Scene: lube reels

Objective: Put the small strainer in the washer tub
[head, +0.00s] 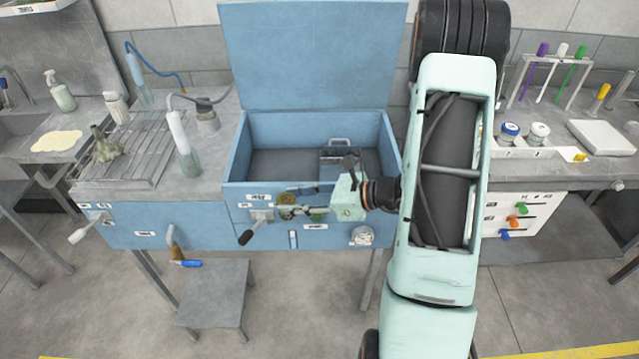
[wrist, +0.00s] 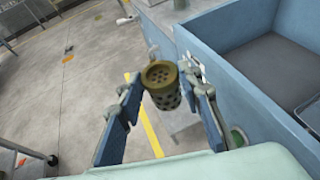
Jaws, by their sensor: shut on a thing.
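The small strainer (wrist: 162,86) is a brass-coloured perforated cup with a round rim. My gripper (wrist: 165,98) is shut on it, with one blue-padded finger on each side. In the head view the strainer (head: 286,200) shows at the tip of my gripper (head: 290,208), in front of the tub's front wall near its top edge. The washer tub (head: 240,155) is a blue open box with its lid raised behind it. In the wrist view the tub (wrist: 232,40) is to the right of the strainer, apart from it. The strainer's underside is partly hidden.
Inside the tub at the right is a grey basket or tray (head: 345,170) with a handle. A wire rack (head: 130,155) and a bottle (head: 184,145) stand on the left counter. A low stool (head: 214,290) stands below.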

